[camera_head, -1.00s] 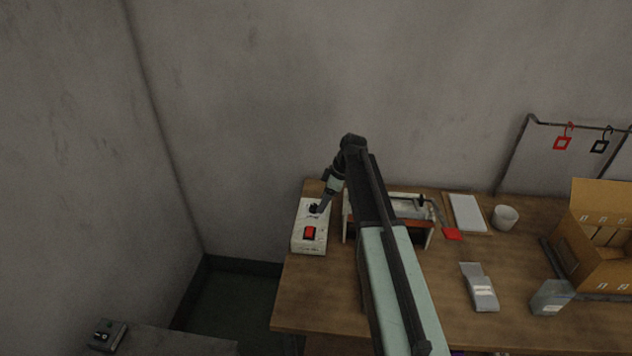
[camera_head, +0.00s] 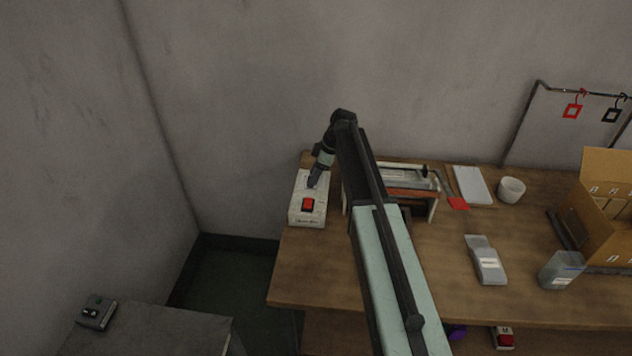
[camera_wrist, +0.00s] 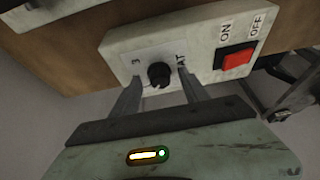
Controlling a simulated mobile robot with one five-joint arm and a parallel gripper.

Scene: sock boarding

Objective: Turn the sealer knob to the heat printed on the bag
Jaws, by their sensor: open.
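The sealer's white control box (camera_head: 307,213) stands at the table's left end, with a red switch (camera_head: 308,204) on it. In the wrist view the box (camera_wrist: 119,50) carries a black round knob (camera_wrist: 159,75) with a pale pointer mark; "3" and part of a word show beside it. My gripper (camera_wrist: 158,84) is open, its fingers on either side of the knob; contact cannot be told. In the head view my gripper (camera_head: 313,182) is over the box and hides the knob. A grey packet (camera_head: 485,260) and a translucent bag (camera_head: 560,270) have labels too small to read.
The sealer (camera_head: 408,180) stands right of the box, partly behind my arm. A white pad (camera_head: 473,185), a cup (camera_head: 511,190) and an open carton (camera_head: 607,205) stand farther right. The red switch (camera_wrist: 237,60), marked ON and OFF, is close to my right finger.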

